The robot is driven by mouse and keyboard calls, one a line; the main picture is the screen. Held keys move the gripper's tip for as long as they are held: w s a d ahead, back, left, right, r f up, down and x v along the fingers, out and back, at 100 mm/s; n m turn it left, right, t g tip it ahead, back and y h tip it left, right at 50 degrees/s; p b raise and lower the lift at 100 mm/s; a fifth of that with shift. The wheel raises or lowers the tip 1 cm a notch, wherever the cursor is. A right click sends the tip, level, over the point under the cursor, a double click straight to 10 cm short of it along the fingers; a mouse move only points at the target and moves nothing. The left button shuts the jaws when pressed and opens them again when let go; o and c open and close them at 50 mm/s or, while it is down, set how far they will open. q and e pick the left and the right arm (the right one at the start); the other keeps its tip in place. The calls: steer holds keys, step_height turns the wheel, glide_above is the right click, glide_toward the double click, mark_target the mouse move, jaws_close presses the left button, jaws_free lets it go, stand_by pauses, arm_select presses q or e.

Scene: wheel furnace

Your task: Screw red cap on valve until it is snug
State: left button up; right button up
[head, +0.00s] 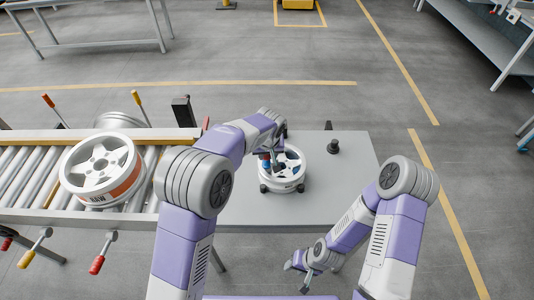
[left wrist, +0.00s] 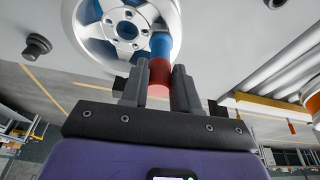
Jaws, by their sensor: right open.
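The white spoked wheel (head: 283,186) lies on the grey table, and it also shows in the left wrist view (left wrist: 80,18). A blue piece (left wrist: 161,45), apparently the valve, stands at the wheel's rim. The red cap (left wrist: 159,74) is in line with the blue piece and looks to touch it; the thread is hidden. My left gripper (left wrist: 158,82) has one finger on each side of the red cap and is shut on it. In the head view my left gripper (head: 272,158) is over the wheel's left side. My right gripper (head: 299,280) is open and empty, low in front of the table.
A roller conveyor (head: 30,172) at the left carries another wheel (head: 101,168) with an orange band. A small black knob (head: 333,146) stands on the grey table (head: 345,190) right of the wheel.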

arm_select(q)
steer(key=o, duration=0.5)
steer(key=shift+w+f, duration=0.15)
steer(key=shift+f, duration=0.1)
steer(key=shift+r, duration=0.1)
steer(key=p+v, duration=0.1)
steer(key=v, duration=0.6)
steer(key=shift+r, duration=0.25)
